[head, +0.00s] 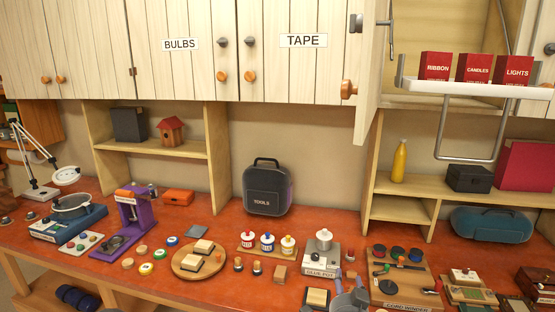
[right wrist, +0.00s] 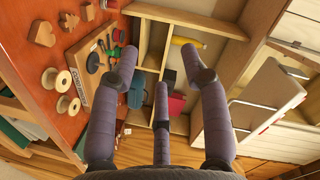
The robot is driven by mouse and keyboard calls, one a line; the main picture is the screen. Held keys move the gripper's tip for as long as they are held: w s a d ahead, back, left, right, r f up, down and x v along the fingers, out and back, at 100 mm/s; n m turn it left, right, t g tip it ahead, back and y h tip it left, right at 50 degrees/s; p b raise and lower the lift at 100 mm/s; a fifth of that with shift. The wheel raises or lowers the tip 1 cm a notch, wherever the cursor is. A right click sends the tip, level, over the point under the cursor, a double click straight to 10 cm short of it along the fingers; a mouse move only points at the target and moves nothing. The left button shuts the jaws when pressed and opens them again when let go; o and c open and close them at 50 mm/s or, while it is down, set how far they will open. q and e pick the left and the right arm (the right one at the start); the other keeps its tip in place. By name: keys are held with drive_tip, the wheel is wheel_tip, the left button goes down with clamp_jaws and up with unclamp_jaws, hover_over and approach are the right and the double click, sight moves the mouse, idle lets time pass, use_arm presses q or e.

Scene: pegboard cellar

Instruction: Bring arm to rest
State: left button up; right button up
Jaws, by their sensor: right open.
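My right gripper (head: 349,298) shows at the bottom edge of the head view, low over the front of the red-brown bench (head: 225,285), beside the glue pot (head: 322,254). No finger visibly touches anything in that view; contact is hard to judge in the head view. My left gripper is out of view.
An open cupboard door (head: 368,70) and a pull-down white shelf (head: 470,88) with three red boxes overhang the right side. A cord winder board (head: 402,280), glue pot and round wooden board (head: 200,262) crowd the bench. A black tools bag (head: 267,188) stands at the back.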

drive_tip(key=s+a+f+n+g+y, duration=0.1)
drive_tip(key=s+f+n+g+y, duration=0.15)
drive_tip(key=f, duration=0.75)
drive_tip(key=s+a+f+n+g+y, duration=0.1)
drive_tip(key=f+n+g, duration=0.15)
drive_tip(key=f, duration=0.75)
drive_tip(key=s+a+f+n+g+y, duration=0.1)
drive_tip(key=s+a+f+g, duration=0.15)
drive_tip(key=f, duration=0.85)
drive_tip(key=s+a+f+n+g+y, duration=0.2)
drive_tip(key=s+f+g, duration=0.6)
drive_tip(key=s+f, duration=0.8)
drive_tip(key=s+n, duration=0.1)
drive_tip(key=s, duration=0.2)
drive_tip(key=shift+s+a+f+y, duration=0.15)
drive_tip(key=shift+s+a+y, duration=0.1)
drive_tip(key=shift+a+y, duration=0.1)
